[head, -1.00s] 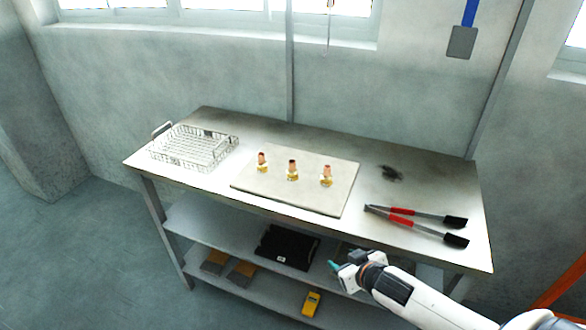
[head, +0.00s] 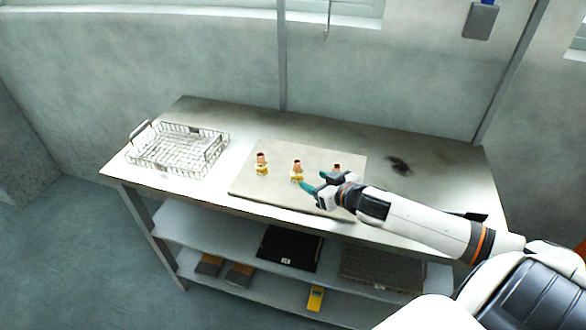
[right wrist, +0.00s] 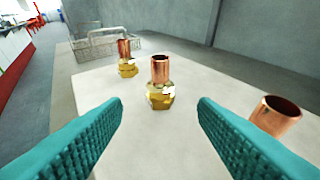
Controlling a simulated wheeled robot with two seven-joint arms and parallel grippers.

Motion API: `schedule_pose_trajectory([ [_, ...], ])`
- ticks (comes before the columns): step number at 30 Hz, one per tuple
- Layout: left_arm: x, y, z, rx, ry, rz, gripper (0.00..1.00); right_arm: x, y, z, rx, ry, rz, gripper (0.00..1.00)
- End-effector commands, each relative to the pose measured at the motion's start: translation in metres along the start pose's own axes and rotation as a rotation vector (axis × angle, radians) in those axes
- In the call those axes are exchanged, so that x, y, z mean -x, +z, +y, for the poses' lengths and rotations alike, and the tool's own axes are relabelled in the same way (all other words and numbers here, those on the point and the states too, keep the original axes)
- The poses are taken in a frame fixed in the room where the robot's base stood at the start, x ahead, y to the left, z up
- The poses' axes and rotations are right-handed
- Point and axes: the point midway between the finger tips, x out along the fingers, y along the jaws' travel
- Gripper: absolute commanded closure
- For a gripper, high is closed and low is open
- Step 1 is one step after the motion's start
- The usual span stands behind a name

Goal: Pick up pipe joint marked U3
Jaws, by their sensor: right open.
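Three copper-and-brass pipe joints stand upright on a pale board (head: 245,188): a left one (head: 262,164), a middle one (head: 297,171) and a right one (head: 336,167), partly hidden by my gripper. No U3 mark is legible on any. My right gripper (head: 314,182) is open and empty over the board's front part, close to the middle joint. In the right wrist view, the middle joint (right wrist: 160,88) stands ahead, centred between the teal fingers and apart from them. The left joint (right wrist: 127,60) is farther back; the right joint (right wrist: 276,118) is beside the right finger, partly covered. My left gripper is out of view.
A wire mesh basket (head: 178,150) stands on the table's left end. My right arm crosses over the table's right part. Lower shelves hold a black tray (head: 290,248) and a yellow device (head: 315,298).

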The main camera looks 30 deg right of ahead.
Motion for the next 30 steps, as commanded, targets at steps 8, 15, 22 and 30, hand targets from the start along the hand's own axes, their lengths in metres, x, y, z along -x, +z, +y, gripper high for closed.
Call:
schedule_pose_trajectory([
  [8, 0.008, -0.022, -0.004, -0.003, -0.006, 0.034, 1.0, -0.038, 0.002, -0.001, -0.001, -0.002, -0.002, 0.47],
  [15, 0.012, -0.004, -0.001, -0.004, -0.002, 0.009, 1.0, -0.052, 0.004, 0.0, 0.0, -0.001, -0.002, 0.47],
  [22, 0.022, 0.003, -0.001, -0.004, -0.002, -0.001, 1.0, -0.084, 0.006, -0.001, -0.001, -0.002, 0.0, 0.47],
  [30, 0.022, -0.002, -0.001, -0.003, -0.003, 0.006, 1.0, -0.096, 0.004, 0.0, 0.002, 0.0, 0.001, 0.47],
])
